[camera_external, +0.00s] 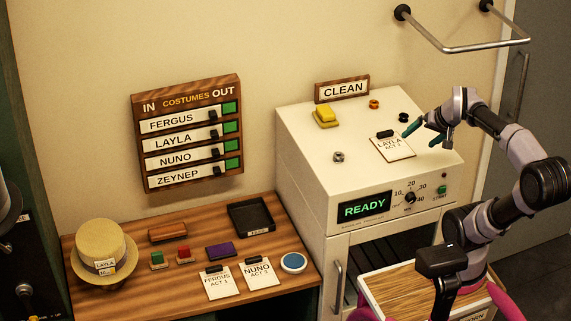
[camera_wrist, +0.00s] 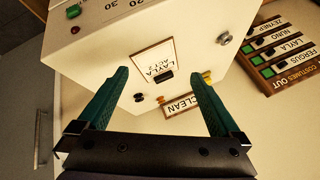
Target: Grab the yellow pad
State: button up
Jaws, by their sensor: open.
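The yellow pad (camera_external: 326,116) is a small block on the white machine's top, at the back left below the CLEAN sign. In the wrist view a bit of the yellow pad (camera_wrist: 207,77) shows beside the right finger, which partly hides it. My gripper (camera_external: 418,138) is above the right part of the machine top, to the right of the pad and apart from it. Its green fingers are spread with nothing between them, as the wrist view also shows of my gripper (camera_wrist: 159,75).
The LAYLA card (camera_external: 393,148) with a black clip lies on the machine top near my gripper. A metal knob (camera_external: 338,157), an orange piece (camera_external: 374,104) and the CLEAN sign (camera_external: 342,88) are around the pad. A metal rail (camera_external: 470,46) projects from the wall above.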

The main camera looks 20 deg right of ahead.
jog(key=w+a+m+g+y, duration=0.3)
jog(key=w+a+m, duration=0.1)
jog(key=w, duration=0.5)
jog(key=m+g+y, duration=0.3)
jog(key=m+y, duration=0.5)
jog(key=m, duration=0.1)
send_near(328, 110)
jog(key=x, duration=0.3)
jog(key=shift+s+a+f, duration=0.1)
jog(key=shift+s+a, duration=0.05)
jog(key=shift+a, duration=0.2)
jog(key=shift+w+a+f+m, duration=0.15)
jog(key=shift+w+f+m, duration=0.05)
jog(key=shift+w+m, duration=0.1)
jog(key=shift+a+f+g, duration=0.1)
jog(key=shift+a+g, duration=0.2)
jog(key=x, duration=0.6)
jog(key=shift+a, duration=0.25)
jog(key=c, duration=1.1)
